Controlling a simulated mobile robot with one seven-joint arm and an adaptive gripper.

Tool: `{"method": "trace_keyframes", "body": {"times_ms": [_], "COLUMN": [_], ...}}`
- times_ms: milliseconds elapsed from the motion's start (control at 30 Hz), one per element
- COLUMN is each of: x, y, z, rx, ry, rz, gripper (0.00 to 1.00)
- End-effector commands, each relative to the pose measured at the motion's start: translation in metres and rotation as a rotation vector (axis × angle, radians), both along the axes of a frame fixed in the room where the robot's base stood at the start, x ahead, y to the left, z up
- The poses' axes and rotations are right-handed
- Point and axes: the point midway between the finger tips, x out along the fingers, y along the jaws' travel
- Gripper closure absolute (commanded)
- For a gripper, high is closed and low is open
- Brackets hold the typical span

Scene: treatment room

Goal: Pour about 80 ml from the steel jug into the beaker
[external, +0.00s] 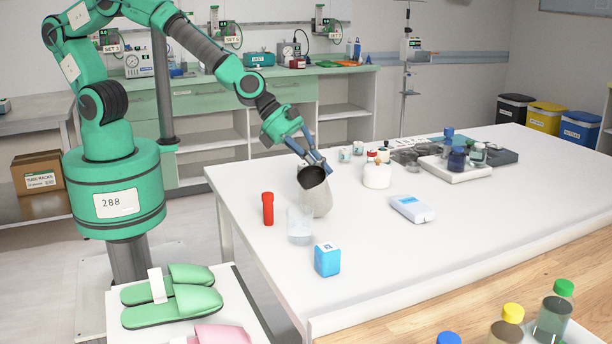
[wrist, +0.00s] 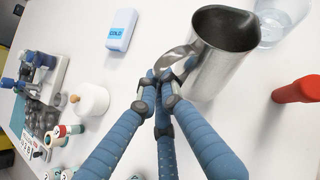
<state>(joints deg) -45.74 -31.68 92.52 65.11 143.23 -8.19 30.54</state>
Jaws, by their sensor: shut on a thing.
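The steel jug (external: 318,199) is tilted, its dark open mouth leaning toward the beaker and the camera. My gripper (external: 318,163) is shut on the jug's handle; the wrist view shows the blue fingers (wrist: 165,84) closed at the handle beside the jug body (wrist: 212,62). The clear beaker (external: 300,226) stands upright on the white table, just in front of and below the jug's mouth. The beaker seems to hold some clear liquid; the level is hard to read. I cannot make out a stream.
A loaded tray (external: 457,174) is farther back. The right front tabletop is clear.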

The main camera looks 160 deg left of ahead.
Motion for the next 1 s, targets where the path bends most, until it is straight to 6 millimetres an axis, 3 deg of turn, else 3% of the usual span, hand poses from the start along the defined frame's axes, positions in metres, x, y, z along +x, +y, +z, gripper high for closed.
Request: {"method": "trace_keyframes", "body": {"times_ms": [1000], "x": [-0.008], "y": [0.009], "z": [-0.011], "rx": [-0.107], "ry": [-0.116], "rz": [0.001], "gripper": [1.0]}}
